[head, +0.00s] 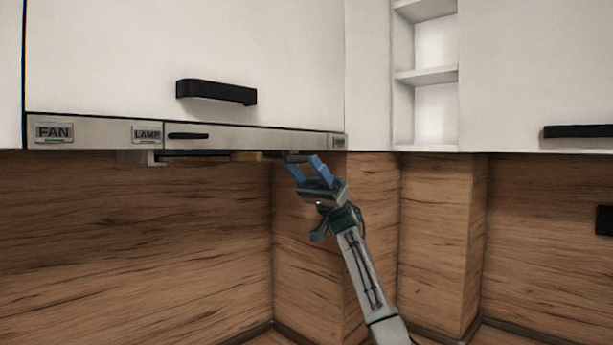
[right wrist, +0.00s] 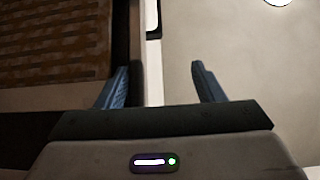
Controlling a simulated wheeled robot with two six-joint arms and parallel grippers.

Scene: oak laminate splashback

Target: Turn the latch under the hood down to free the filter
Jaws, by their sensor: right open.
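The steel hood (head: 245,138) runs under the white cabinet in the head view. My right gripper (head: 304,162) reaches up to its underside near the right end, blue fingers open. A small dark piece (head: 296,157), which may be the latch, shows at the fingertips; I cannot tell whether they touch it. In the right wrist view the open fingers (right wrist: 159,68) have a gap between them. My left gripper is not in view.
The wood splashback (head: 135,245) is behind, with a projecting corner to the right. Open shelves (head: 427,75) are at upper right.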

